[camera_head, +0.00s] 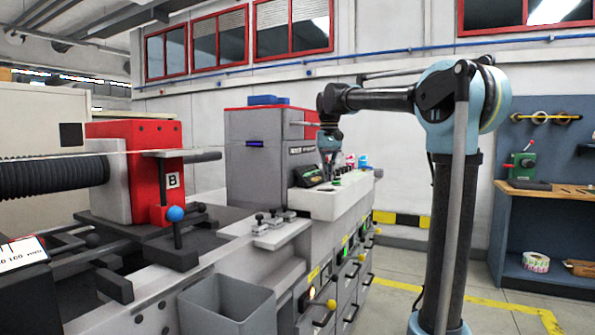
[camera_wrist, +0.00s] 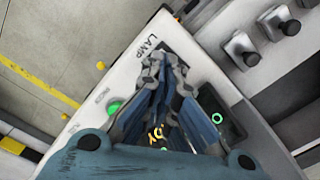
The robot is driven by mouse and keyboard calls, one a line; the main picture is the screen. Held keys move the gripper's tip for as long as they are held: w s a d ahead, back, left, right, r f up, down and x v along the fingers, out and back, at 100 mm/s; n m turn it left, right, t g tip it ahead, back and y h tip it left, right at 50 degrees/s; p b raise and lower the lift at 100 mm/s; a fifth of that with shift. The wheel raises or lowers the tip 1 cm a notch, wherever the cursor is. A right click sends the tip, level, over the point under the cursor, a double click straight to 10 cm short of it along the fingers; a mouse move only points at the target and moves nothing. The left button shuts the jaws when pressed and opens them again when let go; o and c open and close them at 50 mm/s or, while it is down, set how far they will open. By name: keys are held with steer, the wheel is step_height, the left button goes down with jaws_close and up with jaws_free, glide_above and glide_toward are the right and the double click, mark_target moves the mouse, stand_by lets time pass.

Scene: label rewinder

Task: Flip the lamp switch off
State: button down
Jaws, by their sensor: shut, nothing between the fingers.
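The word LAMP (camera_wrist: 146,46) is printed on the pale control panel (camera_wrist: 192,45) in the wrist view. My gripper (camera_wrist: 163,62) is shut and empty, with its fingertips beside that label. The lamp switch itself cannot be made out; the fingers cover the panel next to the label. In the head view my gripper (camera_head: 328,177) points down over the top of the pale machine console (camera_head: 325,203). Whether the fingertips touch the panel cannot be told.
A green button (camera_wrist: 113,107) and a dark display (camera_wrist: 222,112) flank my fingers. Several black knobs (camera_wrist: 290,27) stand on grey blocks at upper right. A grey bin (camera_head: 225,305) and a red unit (camera_head: 140,165) are nearer in the head view. Open floor (camera_wrist: 60,40) lies beside the console.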

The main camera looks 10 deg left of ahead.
steer(key=shift+f, duration=1)
stand_by(0.6)
steer(key=shift+r, duration=3.55)
steer(key=s+d+f+m+t, duration=0.1)
steer(key=s+d+f, duration=1.4)
steer(key=s+f, duration=0.15)
steer(key=s+d+f, duration=0.2)
steer(key=s+f, duration=0.3)
steer(key=f, duration=0.3)
steer(key=s+d+f, duration=0.2)
steer(key=s+f, duration=0.3)
steer(key=f, duration=0.3)
steer(key=s+d+f+t, duration=0.1)
steer(key=s+d+f, duration=0.1)
steer(key=s+f, duration=0.3)
step_height(320, 180, down, 3)
steer(key=shift+s+d+f+m, duration=0.15)
steer(key=shift+d+m, duration=0.05)
steer(key=shift+m, duration=0.2)
